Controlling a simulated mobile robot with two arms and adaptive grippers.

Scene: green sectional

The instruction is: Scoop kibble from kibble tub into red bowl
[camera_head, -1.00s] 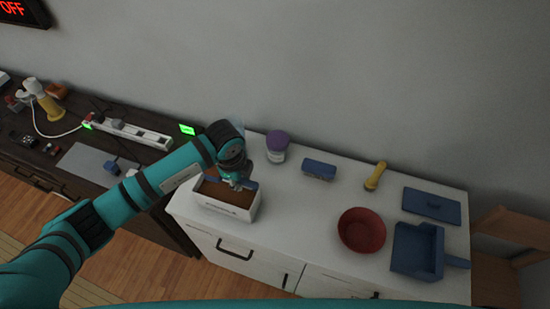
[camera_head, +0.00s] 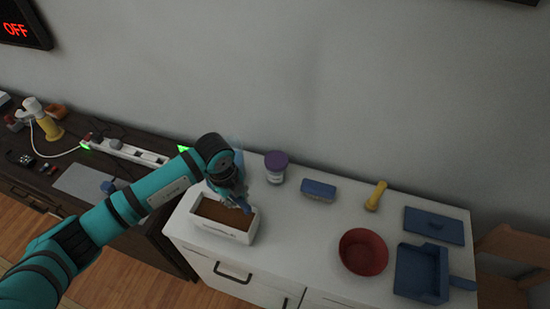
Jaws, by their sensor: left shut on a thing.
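The kibble tub (camera_head: 219,231) is a white box with brown kibble (camera_head: 222,214) in it, at the left end of the white cabinet top. My left gripper (camera_head: 238,203) is over the tub's back right part. It is shut on a small blue thing, likely a scoop (camera_head: 245,207), mostly hidden by the gripper. I cannot tell whether the scoop touches the kibble or holds any. The red bowl (camera_head: 363,252) stands at the cabinet's front, right of the tub, and looks empty. My right gripper is not in view.
A purple-lidded jar (camera_head: 276,167), a blue brush-like block (camera_head: 318,191) and a yellow-handled thing (camera_head: 376,195) stand along the back. A blue dustpan (camera_head: 421,272) and blue flat panel (camera_head: 434,226) lie right of the bowl. The top between tub and bowl is clear.

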